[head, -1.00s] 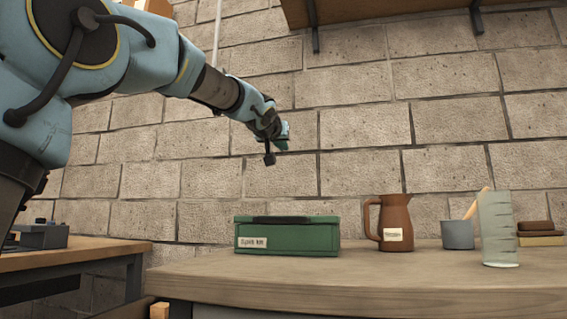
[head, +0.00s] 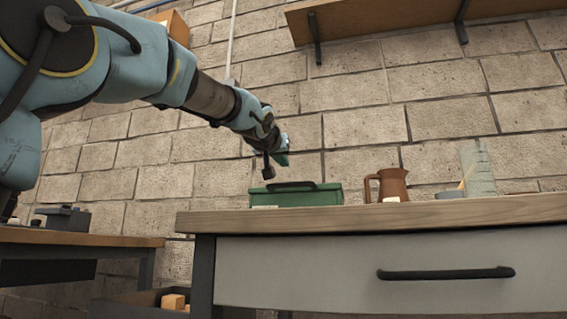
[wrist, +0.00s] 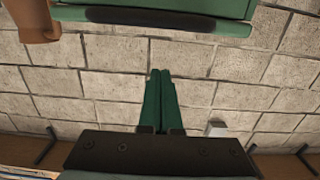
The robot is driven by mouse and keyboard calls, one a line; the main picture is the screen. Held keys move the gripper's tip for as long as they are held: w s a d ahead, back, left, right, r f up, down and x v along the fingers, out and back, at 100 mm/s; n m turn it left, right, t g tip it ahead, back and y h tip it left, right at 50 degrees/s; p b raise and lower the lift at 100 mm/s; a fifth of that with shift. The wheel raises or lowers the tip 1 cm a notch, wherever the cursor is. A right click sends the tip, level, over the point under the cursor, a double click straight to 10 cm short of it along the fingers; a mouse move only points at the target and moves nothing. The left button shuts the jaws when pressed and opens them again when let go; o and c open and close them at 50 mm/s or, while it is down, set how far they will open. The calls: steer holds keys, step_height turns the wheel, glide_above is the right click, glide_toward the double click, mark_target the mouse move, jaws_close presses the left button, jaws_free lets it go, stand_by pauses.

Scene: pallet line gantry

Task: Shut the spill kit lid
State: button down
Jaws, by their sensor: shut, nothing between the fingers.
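The spill kit is a green box (head: 310,199) with a black handle (head: 292,186) on the bench. Its lid lies level on top in the head view and looks down; any small gap cannot be made out. My gripper (head: 285,157) is above the box, apart from it. In the wrist view my gripper (wrist: 160,73) has its two green fingers together, with nothing between them. The box (wrist: 200,8) shows upside down at the top of that view, with its dark handle (wrist: 136,17), beyond the fingertips.
A brown jug (head: 391,186) stands right of the box, with a grey cup (head: 449,194) and a clear beaker (head: 478,168) farther right. The bench (head: 400,213) has a grey drawer (head: 370,272) below its edge. A wall shelf (head: 390,18) hangs above.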

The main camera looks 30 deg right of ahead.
steer(key=shift+s+a+f+b, duration=0.15)
steer(key=shift+f+b, duration=0.45)
steer(key=shift+f, duration=0.3)
steer(key=shift+s+a+f+b, duration=0.15)
steer(key=shift+f+b, duration=0.45)
steer(key=shift+f, duration=0.3)
